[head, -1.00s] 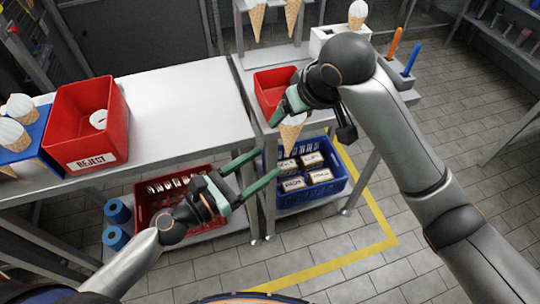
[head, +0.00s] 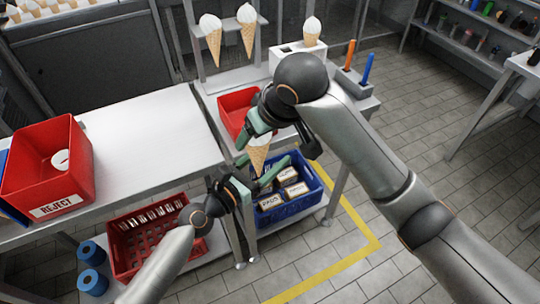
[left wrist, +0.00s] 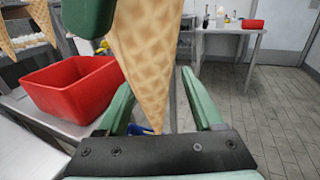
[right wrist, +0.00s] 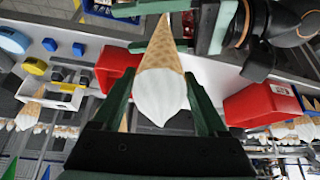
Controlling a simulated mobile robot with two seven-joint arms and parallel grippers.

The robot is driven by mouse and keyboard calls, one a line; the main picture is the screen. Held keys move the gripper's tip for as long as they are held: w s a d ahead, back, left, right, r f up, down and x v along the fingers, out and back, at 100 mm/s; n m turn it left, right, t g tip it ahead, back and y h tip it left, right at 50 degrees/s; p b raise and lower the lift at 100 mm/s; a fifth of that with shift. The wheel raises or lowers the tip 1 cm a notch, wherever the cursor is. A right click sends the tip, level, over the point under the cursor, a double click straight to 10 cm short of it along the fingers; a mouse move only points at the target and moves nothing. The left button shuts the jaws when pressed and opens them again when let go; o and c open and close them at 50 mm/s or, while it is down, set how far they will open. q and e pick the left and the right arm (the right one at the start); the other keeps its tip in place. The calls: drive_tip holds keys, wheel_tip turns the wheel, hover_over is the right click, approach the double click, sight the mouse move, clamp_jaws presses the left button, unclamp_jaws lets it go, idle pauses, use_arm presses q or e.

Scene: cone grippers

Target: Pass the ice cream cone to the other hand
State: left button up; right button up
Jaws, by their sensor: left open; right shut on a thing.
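The ice cream cone (head: 258,157) has white ice cream on top and its waffle tip pointing down. My right gripper (head: 250,138) is shut on its upper part; in the right wrist view the cone (right wrist: 160,75) lies between the fingers. My left gripper (head: 262,178) is open just below, around the level of the cone's lower waffle part. In the left wrist view the waffle (left wrist: 150,60) comes down between the two spread green fingers. Whether a left finger touches it, I cannot tell.
A red bin (head: 238,108) stands on the bench behind the cone. A red REJECT bin (head: 25,175) is on the left table. A blue crate (head: 315,195) and a red crate (head: 130,262) sit on lower shelves. More cones (head: 247,35) hang in a rack behind.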

use_arm(q)
drive_tip(key=c, duration=1)
drive_tip(key=shift+c, duration=0.3)
use_arm(e)
drive_tip(key=o, duration=0.9)
